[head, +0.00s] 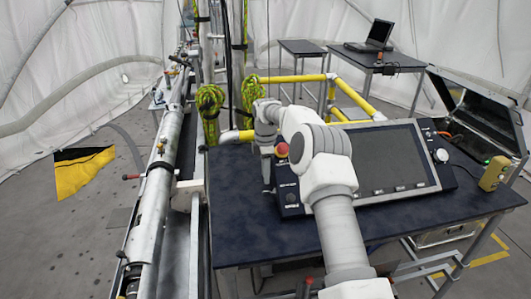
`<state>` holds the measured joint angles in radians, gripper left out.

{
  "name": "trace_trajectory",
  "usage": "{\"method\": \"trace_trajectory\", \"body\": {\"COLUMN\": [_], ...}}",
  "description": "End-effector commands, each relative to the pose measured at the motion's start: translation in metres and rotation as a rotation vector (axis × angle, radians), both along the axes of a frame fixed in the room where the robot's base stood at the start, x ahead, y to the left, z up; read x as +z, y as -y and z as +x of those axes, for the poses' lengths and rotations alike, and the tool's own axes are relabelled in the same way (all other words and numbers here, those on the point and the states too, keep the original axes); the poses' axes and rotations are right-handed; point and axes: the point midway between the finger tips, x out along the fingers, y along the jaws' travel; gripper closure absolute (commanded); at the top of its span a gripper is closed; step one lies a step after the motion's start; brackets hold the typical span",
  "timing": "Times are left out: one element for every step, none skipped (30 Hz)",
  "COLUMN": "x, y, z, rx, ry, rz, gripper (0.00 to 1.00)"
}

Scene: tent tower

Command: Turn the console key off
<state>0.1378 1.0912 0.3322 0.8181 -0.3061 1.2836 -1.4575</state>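The console (395,160) is a dark panel with a large blank screen, lying tilted on the dark blue table. A red button (282,150) on a yellow base sits at the upper part of its left control strip. A small dark round control (290,198) sits lower on that strip. I cannot make out whether it is the key or which way it is turned. My gripper (267,187) points down at the strip's left edge, left of the small control. My arm hides part of the strip and screen. The fingers are too small to tell whether they are open.
A white dial (441,155) is on the console's right strip. A yellow handheld box (493,174) stands at the table's right. Yellow rails (345,95) run behind the table (240,230). A long metal pipe assembly (155,200) stands left. The table's front left is clear.

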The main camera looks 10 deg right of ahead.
Motion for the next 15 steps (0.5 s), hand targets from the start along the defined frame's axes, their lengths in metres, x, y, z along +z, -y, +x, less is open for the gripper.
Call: {"method": "trace_trajectory", "body": {"x": [0.013, 0.021, 0.031, 0.038, 0.046, 0.055, 0.062, 0.068, 0.075, 0.080, 0.085, 0.090, 0.093, 0.096, 0.099], "y": [0.000, 0.000, 0.000, 0.000, 0.000, 0.000, 0.000, 0.000, 0.000, -0.001, 0.000, 0.000, 0.000, 0.000, 0.000], "z": [0.001, 0.001, 0.002, 0.001, 0.002, 0.002, 0.002, 0.002, 0.002, 0.002, 0.002, 0.002, 0.002, 0.002, 0.002], "rx": [0.000, -0.001, -0.001, -0.001, -0.001, -0.001, -0.001, 0.000, 0.000, 0.000, 0.000, 0.000, 0.000, 0.000, 0.000], "ry": [0.005, 0.005, 0.005, 0.004, 0.006, 0.004, 0.005, 0.004, 0.003, 0.003, 0.003, 0.001, 0.002, 0.001, 0.000], "rz": [0.000, 0.001, 0.001, 0.000, 0.000, 0.000, 0.000, 0.000, 0.000, 0.000, 0.000, 0.000, 0.000, 0.000, 0.000], "gripper": [0.65, 0.65, 0.65, 0.65, 0.65, 0.65, 0.65, 0.65, 0.65, 0.65, 0.65, 0.65, 0.65, 0.65, 0.65]}}
